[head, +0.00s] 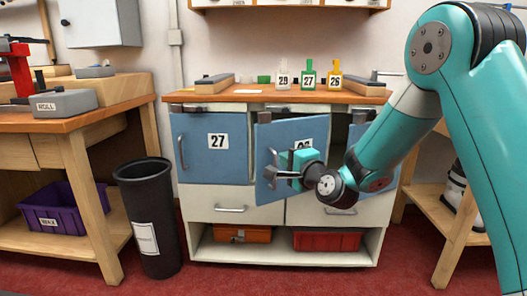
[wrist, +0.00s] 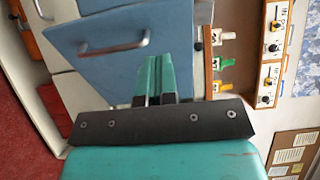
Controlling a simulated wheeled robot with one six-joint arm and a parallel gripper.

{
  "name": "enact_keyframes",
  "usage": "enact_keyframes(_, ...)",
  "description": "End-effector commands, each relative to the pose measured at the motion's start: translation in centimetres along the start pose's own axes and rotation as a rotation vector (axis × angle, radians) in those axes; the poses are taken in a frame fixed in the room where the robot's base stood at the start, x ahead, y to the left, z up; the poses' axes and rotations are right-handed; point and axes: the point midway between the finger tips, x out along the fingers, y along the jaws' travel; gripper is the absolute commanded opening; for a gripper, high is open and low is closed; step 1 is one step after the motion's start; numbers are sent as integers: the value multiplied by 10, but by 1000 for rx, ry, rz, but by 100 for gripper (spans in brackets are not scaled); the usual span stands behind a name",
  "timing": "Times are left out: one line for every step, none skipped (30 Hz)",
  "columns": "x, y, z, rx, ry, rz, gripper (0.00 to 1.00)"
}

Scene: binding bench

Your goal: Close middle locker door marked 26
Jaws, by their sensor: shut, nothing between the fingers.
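The middle blue locker door (head: 264,140) stands ajar, its left, handle-side edge swung out towards me. Its number label (head: 303,146) is partly hidden by my gripper, so I cannot read the second digit. Its bar handle (head: 272,157) is on the left side. In the wrist view the blue door (wrist: 85,40) and its handle (wrist: 115,46) are just beyond the fingers. My gripper (head: 284,175) is shut and empty in front of the door's lower part; it also shows in the wrist view (wrist: 155,78). I cannot tell whether the fingers touch the door.
The left door marked 27 (head: 205,160) is shut. A dark opening (head: 339,132) shows right of the middle door, partly behind my arm. Bottles (head: 308,80) stand on the wooden top. A black bin (head: 150,215) stands left of the cabinet. Red floor (head: 215,280) is clear in front.

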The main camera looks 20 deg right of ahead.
Motion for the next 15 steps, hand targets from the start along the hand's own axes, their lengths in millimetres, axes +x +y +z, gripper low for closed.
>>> enact_keyframes(8,-4,1,-2,-3,-1,0)
enact_keyframes(14,-4,2,-3,-3,-2,0)
enact_keyframes(22,-3,2,-4,-5,-1,0)
enact_keyframes(28,-2,2,-5,-5,0,0)
enact_keyframes(35,-3,2,-5,-4,-1,0)
enact_keyframes(44,-2,2,-4,-4,-1,0)
enact_keyframes(51,0,2,-5,-5,0,0)
enact_keyframes(57,-1,2,-4,-4,-2,0)
enact_keyframes(66,-1,2,-4,-3,-1,0)
enact_keyframes(72,0,2,-4,-4,-2,0)
enact_keyframes(78,1,2,-4,-4,-1,0)
enact_keyframes(86,0,2,-4,-3,-2,0)
enact_keyframes(92,1,2,-4,-2,0,0)
enact_keyframes(97,1,2,-4,-3,-1,0)
enact_keyframes(103,1,2,-4,-2,0,0)
